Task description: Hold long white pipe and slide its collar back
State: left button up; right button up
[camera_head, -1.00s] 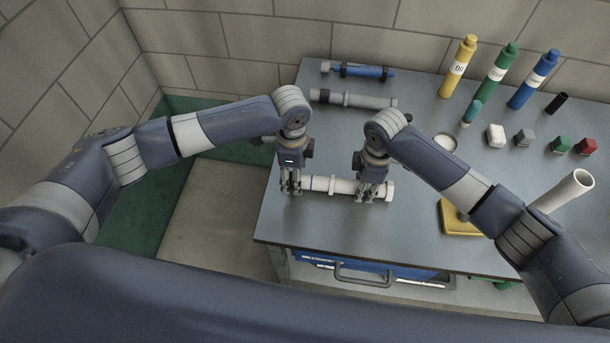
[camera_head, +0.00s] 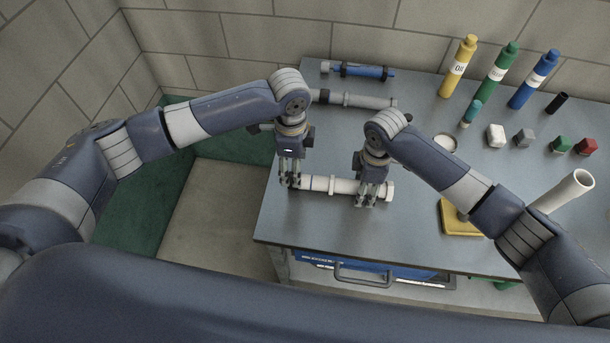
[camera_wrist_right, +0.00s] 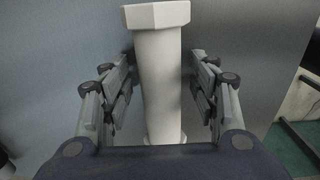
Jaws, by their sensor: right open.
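The long white pipe (camera_head: 345,186) lies level along the front left of the grey bench. A flanged ring, perhaps its collar (camera_head: 331,184), shows midway between my grippers. My left gripper (camera_head: 290,184) points down at the pipe's left end; its fingers hide that end, and I cannot tell whether they grip it. My right gripper (camera_head: 367,203) is open and straddles the pipe near its faceted right end (camera_head: 390,191). In the right wrist view the pipe (camera_wrist_right: 162,80) runs between the spread fingers with a gap on both sides.
A grey pipe (camera_head: 365,101) and a blue tube (camera_head: 370,72) lie behind. Bottles (camera_head: 496,70) and small blocks (camera_head: 524,137) stand at the back right.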

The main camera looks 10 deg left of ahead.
notch_tip(320, 180, up, 12)
dwell(0.6)
